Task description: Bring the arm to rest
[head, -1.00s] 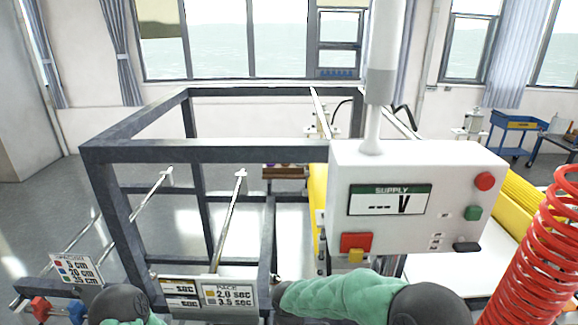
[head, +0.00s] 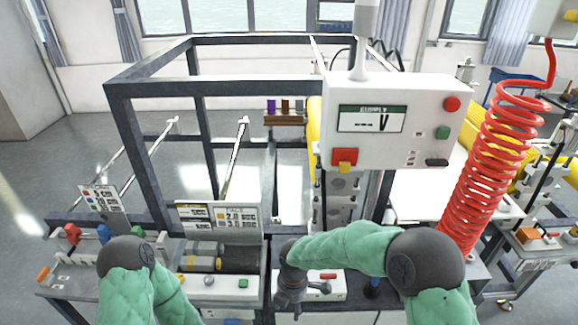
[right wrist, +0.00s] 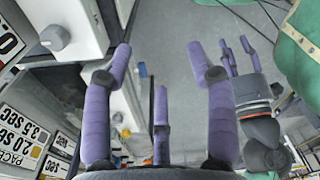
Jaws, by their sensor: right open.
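My right arm comes in from the right in the head view, its green forearm bent left across the bench. My right gripper (head: 288,300) hangs at the bench's front, below the dark wrist. In the right wrist view my right gripper (right wrist: 160,70) has its purple fingers spread, with nothing between them. My left arm (head: 138,285) shows in the head view as a dark joint and green sleeve at the lower left; its gripper is hidden there. In the right wrist view the left gripper (right wrist: 237,55) shows small, its fingers apart and empty.
The white supply box (head: 388,125) stands above the right forearm. A red coiled hose (head: 490,165) hangs at the right. The pace sign (head: 220,217) and spacing sign (head: 102,199) stand along the bench by the dark frame (head: 130,150). Open floor lies behind.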

